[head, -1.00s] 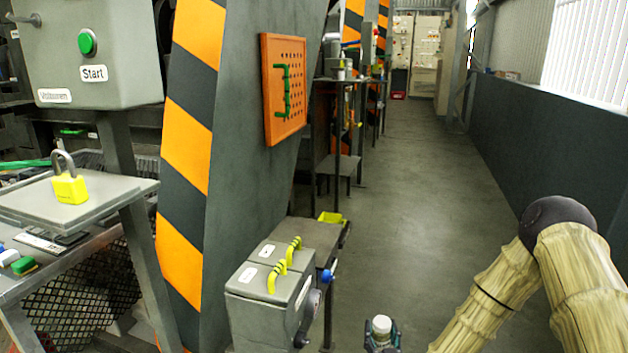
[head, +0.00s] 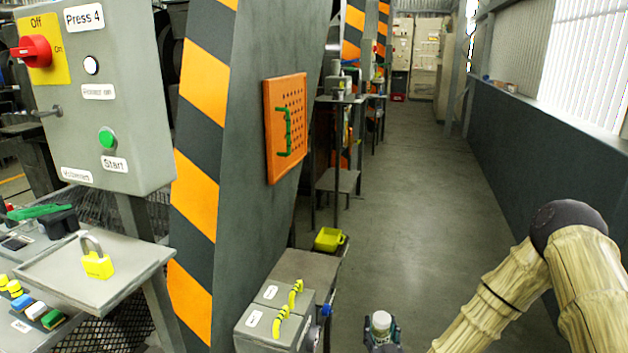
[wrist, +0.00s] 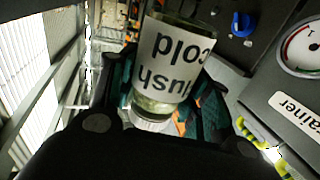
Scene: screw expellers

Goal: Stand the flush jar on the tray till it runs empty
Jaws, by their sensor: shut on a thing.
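The flush jar (wrist: 175,60) is clear with a white label reading "Flush cold", upside down in the wrist view, and a white cap (wrist: 150,122). Some pale yellowish liquid shows near the cap end. My gripper (wrist: 165,95) is shut on the jar, with teal fingers on either side. In the head view my gripper (head: 382,334) is at the bottom edge, and the jar's white cap (head: 381,320) faces up. A yellow tray-like box (head: 328,239) sits beyond the grey bench. A grey tray-like shelf (head: 60,280) is at left. I cannot tell which is the task's tray.
A grey box with yellow handles (head: 275,325) stands left of my gripper. A grey bench top (head: 300,272) lies behind it. A striped pillar (head: 200,150) and control panel (head: 110,100) are at left. The aisle floor (head: 410,200) is clear.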

